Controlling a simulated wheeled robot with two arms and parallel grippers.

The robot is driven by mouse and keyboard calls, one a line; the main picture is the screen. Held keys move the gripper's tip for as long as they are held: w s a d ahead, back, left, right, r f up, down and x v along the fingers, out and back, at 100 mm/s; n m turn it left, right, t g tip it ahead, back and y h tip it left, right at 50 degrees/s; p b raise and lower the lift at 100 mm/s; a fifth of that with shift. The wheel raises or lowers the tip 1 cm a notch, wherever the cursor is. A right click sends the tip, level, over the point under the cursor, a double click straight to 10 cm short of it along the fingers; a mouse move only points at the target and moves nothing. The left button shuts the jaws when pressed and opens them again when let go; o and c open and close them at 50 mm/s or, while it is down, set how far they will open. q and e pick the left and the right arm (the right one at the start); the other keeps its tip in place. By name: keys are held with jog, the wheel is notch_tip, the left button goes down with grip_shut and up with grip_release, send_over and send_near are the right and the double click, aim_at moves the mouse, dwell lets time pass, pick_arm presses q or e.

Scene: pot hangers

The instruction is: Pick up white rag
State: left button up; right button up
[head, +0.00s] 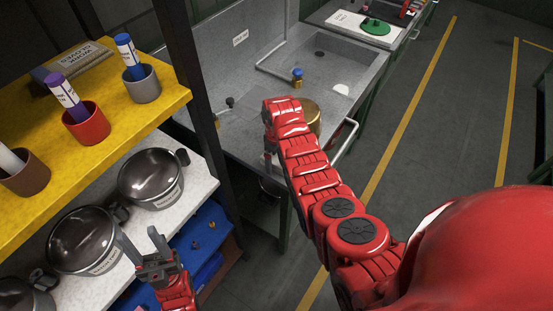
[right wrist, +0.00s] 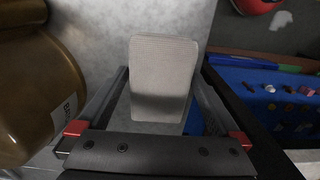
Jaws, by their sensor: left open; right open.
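The white rag (right wrist: 164,62) is a pale, finely textured rounded rectangle in the right wrist view. It lies on the grey metal counter, framed between the spread fingers of my right gripper (right wrist: 165,78). The gripper is open and does not hold it; whether a finger touches the rag I cannot tell. In the head view my right arm reaches over the sink counter and hides the rag and most of that gripper (head: 271,155). My left gripper (head: 143,243) is open and empty, in front of the shelf with the pots.
A brass pot (right wrist: 33,95) stands close left of my right gripper; the head view shows it (head: 313,114) behind my arm. A yellow shelf (head: 110,110) holds cups with markers. Floor on the right is clear.

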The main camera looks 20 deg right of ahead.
jog(key=shift+c, duration=0.2)
jog(key=c, duration=1.2)
jog(key=shift+o, duration=0.2)
jog(key=shift+w+r, duration=0.15)
